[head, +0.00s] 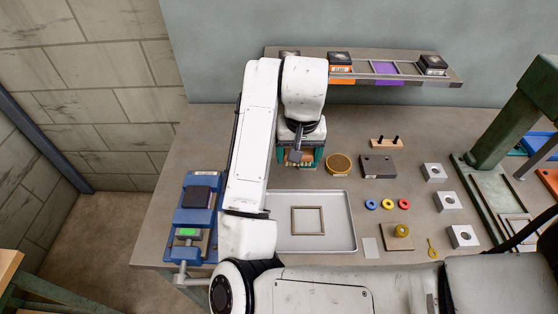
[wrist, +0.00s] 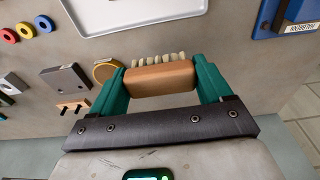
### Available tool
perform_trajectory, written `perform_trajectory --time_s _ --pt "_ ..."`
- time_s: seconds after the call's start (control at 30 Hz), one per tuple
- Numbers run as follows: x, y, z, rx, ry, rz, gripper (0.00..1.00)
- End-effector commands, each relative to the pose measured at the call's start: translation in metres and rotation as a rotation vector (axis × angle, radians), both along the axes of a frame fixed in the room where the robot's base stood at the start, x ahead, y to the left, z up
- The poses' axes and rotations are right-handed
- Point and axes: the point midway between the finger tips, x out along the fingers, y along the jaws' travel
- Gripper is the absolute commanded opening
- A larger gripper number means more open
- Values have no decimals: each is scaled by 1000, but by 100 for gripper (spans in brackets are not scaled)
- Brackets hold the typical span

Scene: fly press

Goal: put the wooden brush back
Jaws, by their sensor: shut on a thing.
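The wooden brush (wrist: 160,78) is a brown block with a row of pale bristle tufts. My gripper (wrist: 162,82) is shut on it, with one green finger at each end of the block. In the head view my gripper (head: 299,157) is over the bench behind the grey tray, and the brush is mostly hidden under my wrist. Whether the brush touches the bench I cannot tell.
Right of my gripper are a round brass-rimmed disc (head: 339,164), a dark block (head: 377,167) and a small wooden rack with two black pegs (head: 386,143). A tray (head: 345,235) holds a square frame. A shelf (head: 455,78) runs behind; a blue vise-like device (head: 194,220) stands left.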

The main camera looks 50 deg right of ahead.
Motion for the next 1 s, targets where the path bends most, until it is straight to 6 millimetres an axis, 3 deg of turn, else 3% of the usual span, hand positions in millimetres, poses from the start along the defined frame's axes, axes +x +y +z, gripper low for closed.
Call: perform_trajectory --time_s 0.2,0.5,0.77,1.0 --pt "43 -14 -25 -1 5 -3 45" --pt "81 -22 -65 2 2 -2 45" --pt "94 -26 -82 2 2 -2 45" --pt "93 -26 -110 3 2 -2 45"
